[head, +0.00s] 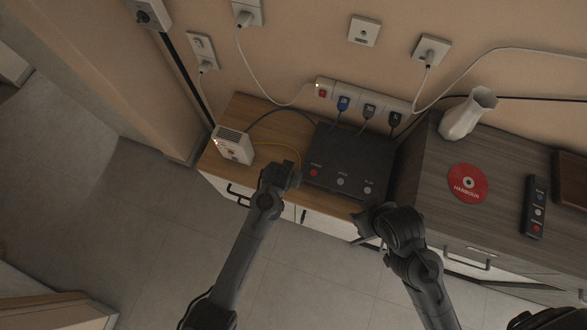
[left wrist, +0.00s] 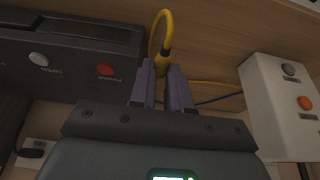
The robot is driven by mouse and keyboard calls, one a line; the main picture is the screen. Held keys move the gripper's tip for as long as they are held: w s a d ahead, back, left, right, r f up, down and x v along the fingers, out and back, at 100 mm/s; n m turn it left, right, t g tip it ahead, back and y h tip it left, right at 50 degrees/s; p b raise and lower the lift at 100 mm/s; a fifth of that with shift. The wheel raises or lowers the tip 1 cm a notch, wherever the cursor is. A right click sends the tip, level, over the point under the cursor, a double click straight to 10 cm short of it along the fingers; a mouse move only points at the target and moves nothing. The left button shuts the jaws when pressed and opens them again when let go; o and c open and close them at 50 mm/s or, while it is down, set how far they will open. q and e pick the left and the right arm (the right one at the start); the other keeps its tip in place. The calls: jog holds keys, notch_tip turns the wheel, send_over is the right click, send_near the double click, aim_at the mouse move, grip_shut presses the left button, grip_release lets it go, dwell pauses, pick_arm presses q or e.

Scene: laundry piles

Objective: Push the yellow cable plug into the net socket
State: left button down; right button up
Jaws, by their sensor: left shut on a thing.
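My left gripper (head: 287,172) is at the front edge of the wooden cabinet, just left of the black box. In the left wrist view, its fingers (left wrist: 162,88) are shut on the yellow cable plug (left wrist: 163,64). The yellow cable (left wrist: 155,30) loops up from the plug and bends back down; in the head view it runs as a thin yellow line (head: 280,143) toward the white box. I cannot tell which opening is the net socket; no label for it is readable. My right gripper (head: 367,222) is before the cabinet's front right; its jaws are unclear.
A black box (head: 345,160) with a red button and a white box (head: 233,146) stand on the wooden cabinet (head: 270,118). A power strip (head: 360,97) with several plugs is behind. A vase (head: 467,115), red disc (head: 467,184) and remote (head: 535,206) stand right.

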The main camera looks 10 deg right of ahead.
pick_arm(q)
jog(key=shift+w+a+f+b, duration=0.2)
jog(key=shift+w+a+f, duration=0.1)
jog(key=shift+a+f, duration=0.3)
jog(key=shift+w+a+f+b, duration=0.25)
jog(key=shift+a+f, duration=0.2)
jog(key=shift+f, duration=0.25)
jog(key=shift+w+a+f+b, duration=0.2)
jog(key=shift+w+a+f, duration=0.15)
jog(key=shift+a+f, duration=0.3)
jog(key=shift+w+a+f+b, duration=0.2)
jog(key=shift+w+a+f, duration=0.15)
jog(key=shift+a+f, duration=0.3)
jog(key=shift+d, duration=0.1)
jog(key=c, duration=1.7)
grip_release()
grip_shut()
